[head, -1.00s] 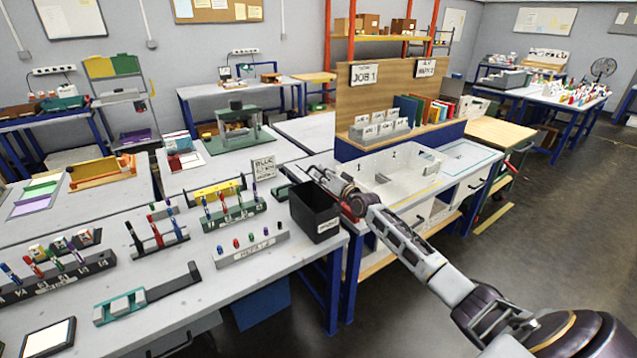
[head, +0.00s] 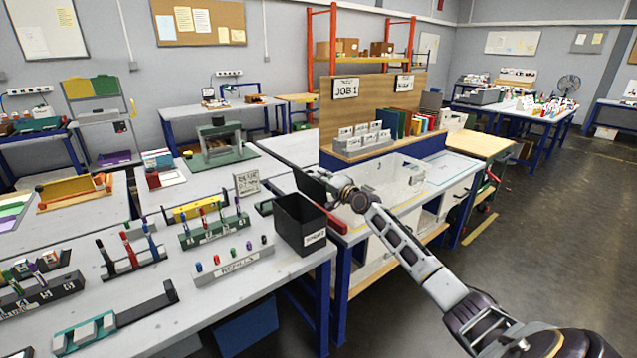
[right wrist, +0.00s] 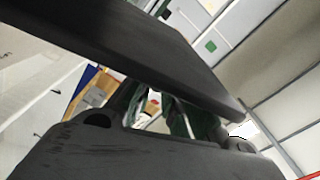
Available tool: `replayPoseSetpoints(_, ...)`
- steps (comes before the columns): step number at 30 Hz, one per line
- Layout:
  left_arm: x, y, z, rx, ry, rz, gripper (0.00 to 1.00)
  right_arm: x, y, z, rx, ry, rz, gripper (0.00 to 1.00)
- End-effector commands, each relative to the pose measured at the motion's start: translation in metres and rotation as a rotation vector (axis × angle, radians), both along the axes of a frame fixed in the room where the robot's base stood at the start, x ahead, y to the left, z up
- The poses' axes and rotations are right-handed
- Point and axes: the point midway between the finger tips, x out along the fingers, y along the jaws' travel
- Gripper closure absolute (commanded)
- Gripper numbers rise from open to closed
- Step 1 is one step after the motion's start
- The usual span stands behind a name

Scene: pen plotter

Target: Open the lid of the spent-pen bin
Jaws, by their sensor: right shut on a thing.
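The spent-pen bin (head: 302,228) is a black open-topped box with a white label, standing at the right end of the near grey table. Its dark lid (head: 311,186) is a flat panel raised at the bin's back right side, so the bin's dark inside shows. My right gripper (head: 333,192) is at the lid's right edge and shut on it; the fingertips are partly hidden by the panel. In the right wrist view a large dark panel (right wrist: 110,40), which looks like the lid, crosses the top, close to the camera. My left gripper is not in view.
A pen rack (head: 215,230) and a refills block (head: 233,262) stand left of the bin. A small sign (head: 247,182) stands behind it. A white tray (head: 385,185) lies on the bench beyond my right arm.

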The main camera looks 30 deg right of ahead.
Motion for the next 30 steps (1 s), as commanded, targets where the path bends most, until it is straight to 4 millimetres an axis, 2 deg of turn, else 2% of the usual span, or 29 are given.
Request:
replayPoseSetpoints(1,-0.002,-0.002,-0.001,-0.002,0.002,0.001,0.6,-0.001,-0.003,-0.01,0.003,0.016,-0.002,1.0)
replayPoseSetpoints(6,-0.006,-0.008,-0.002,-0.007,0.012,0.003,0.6,-0.001,-0.004,-0.01,0.016,0.018,-0.001,1.0)
replayPoseSetpoints(15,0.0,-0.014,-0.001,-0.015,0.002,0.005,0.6,-0.001,-0.003,-0.012,0.015,0.021,0.001,1.0)
replayPoseSetpoints(16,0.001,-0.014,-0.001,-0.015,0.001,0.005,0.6,-0.001,-0.003,-0.012,0.015,0.021,0.001,0.85)
replayPoseSetpoints(20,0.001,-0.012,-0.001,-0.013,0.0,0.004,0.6,-0.001,-0.002,-0.012,0.016,0.02,0.002,0.68)
replayPoseSetpoints(30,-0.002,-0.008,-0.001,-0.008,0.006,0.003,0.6,0.0,-0.001,-0.006,0.019,0.011,0.002,0.66)
